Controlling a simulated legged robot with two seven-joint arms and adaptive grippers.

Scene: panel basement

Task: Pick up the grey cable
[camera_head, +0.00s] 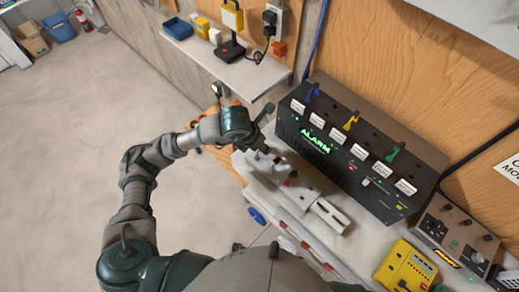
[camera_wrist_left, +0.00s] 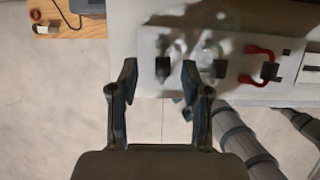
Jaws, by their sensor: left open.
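In the left wrist view, a pale grey cable (camera_wrist_left: 208,48) appears as blurred loops on a white tray (camera_wrist_left: 148,38). Dark blocks that look like its plugs sit at its left (camera_wrist_left: 163,68) and right (camera_wrist_left: 219,68). My left gripper (camera_wrist_left: 158,72) is open, with the left dark block seen between its fingertips. I cannot tell how high above the tray they are. In the head view, my left gripper (camera_head: 274,162) is over the tray and hides much of it, so the cable cannot be made out there. My right gripper is not in view.
A red cable (camera_wrist_left: 262,66) lies right of the grey one. A black alarm panel (camera_head: 350,150) with blue, yellow and green plugs stands behind the tray. A yellow box (camera_head: 405,268) sits at the lower right. A shelf (camera_head: 235,72) holds a lamp and a blue bin.

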